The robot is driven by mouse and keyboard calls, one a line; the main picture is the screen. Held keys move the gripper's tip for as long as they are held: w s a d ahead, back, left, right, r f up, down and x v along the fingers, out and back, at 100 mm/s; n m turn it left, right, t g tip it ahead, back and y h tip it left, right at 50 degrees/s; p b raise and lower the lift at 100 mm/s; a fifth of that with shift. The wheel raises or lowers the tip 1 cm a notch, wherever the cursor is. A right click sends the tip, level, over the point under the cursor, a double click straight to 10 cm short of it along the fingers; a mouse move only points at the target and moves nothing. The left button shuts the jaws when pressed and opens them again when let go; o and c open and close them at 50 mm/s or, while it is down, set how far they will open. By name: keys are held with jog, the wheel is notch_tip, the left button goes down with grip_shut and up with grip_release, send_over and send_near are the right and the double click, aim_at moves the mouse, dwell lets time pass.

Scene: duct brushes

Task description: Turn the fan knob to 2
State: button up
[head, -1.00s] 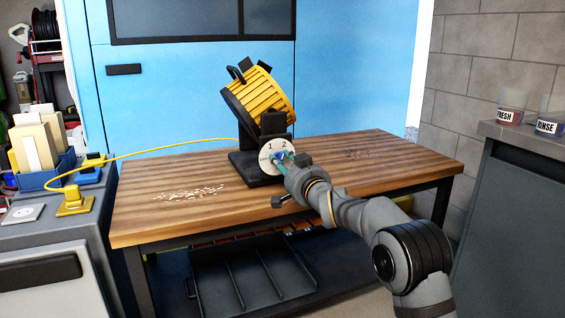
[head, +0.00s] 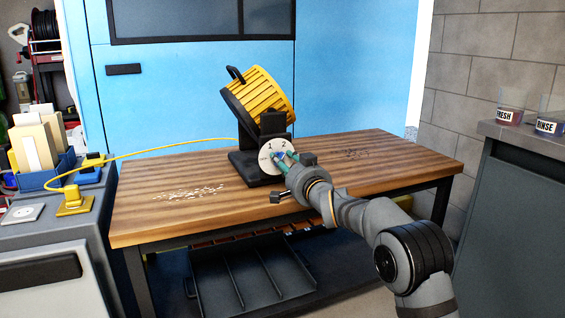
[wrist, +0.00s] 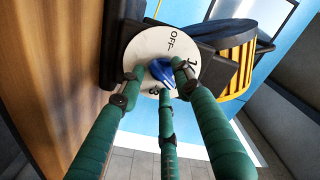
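The yellow and black fan (head: 262,92) stands on the wooden workbench, tilted back. Its round white dial (head: 265,160) faces me, with 1 and 2 readable in the head view. The dial (wrist: 152,45) also shows in the wrist view, where OFF and 1 are readable and another mark is partly covered. The blue knob (wrist: 162,72) sits at the dial's centre. My gripper (wrist: 158,78) has green fingers spread around the knob. A gap shows at the left finger; the right and lower fingertips are close to the knob, and contact is unclear. The knob's exact setting is hard to read.
The workbench (head: 160,222) has scattered pale bits at left and dark bits at right. A yellow cable (head: 150,154) runs from a yellow plug (head: 75,198) on the left cabinet towards the fan. Cups (head: 511,105) stand on the right cabinet.

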jog(key=shift+o, duration=0.5)
jog(key=shift+d+f, duration=0.1)
jog(key=shift+d, duration=0.05)
jog(key=shift+s+d, duration=0.1)
jog(key=shift+s, duration=0.15)
jog(key=v, duration=1.1)
jog(key=shift+s, duration=0.2)
jog(key=shift+w, duration=0.1)
jog(key=x, duration=1.2)
